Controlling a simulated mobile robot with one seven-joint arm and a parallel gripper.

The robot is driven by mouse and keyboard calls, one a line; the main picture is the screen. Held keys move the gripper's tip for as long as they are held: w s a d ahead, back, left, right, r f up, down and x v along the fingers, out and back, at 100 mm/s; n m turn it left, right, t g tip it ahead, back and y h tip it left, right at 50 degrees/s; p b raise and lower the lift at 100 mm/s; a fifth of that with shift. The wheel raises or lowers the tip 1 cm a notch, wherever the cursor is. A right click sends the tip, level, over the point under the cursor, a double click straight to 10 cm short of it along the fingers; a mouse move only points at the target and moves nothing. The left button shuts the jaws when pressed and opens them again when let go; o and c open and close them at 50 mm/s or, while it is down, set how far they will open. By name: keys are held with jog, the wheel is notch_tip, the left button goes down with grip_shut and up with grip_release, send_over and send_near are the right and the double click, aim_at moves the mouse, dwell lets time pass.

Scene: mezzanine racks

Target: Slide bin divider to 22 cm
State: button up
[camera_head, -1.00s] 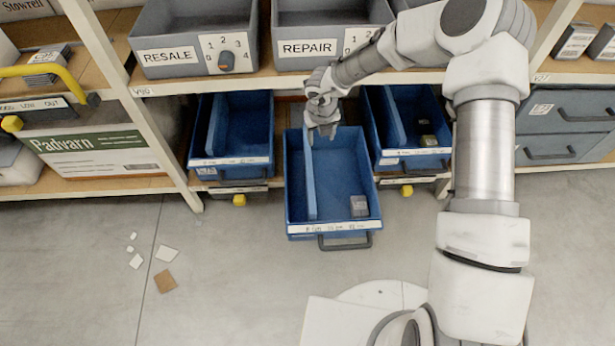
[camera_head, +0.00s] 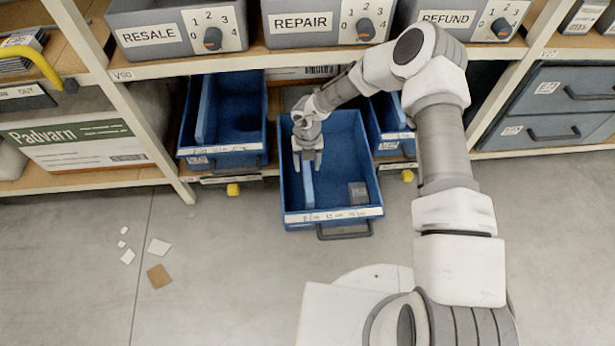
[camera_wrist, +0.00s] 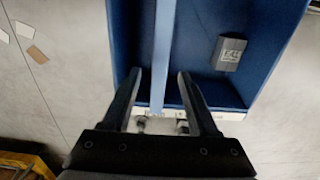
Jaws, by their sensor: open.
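The pulled-out blue bin (camera_head: 345,140) stands in the middle of the head view, between two other blue bins. Its light blue divider (camera_head: 308,186) runs front to back near the left wall; in the wrist view the divider (camera_wrist: 163,50) runs between my fingers. My gripper (camera_head: 307,168) is open over the bin, one finger on each side of the divider, with gaps visible in the wrist view (camera_wrist: 163,95). A small grey box (camera_head: 358,193) lies in the bin's front right corner. The scale label (camera_head: 330,215) on the front lip is too blurred to read.
Blue bins flank this one at left (camera_head: 236,110) and right (camera_head: 390,125), the right one partly behind my arm. A shelf with grey bins marked RESALE, REPAIR and REFUND (camera_head: 445,18) overhangs the back.

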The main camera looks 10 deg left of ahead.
aim_at(308, 174)
notch_tip(308, 174, down, 6)
jog(key=shift+b, duration=0.75)
grip_shut()
dwell(0.9)
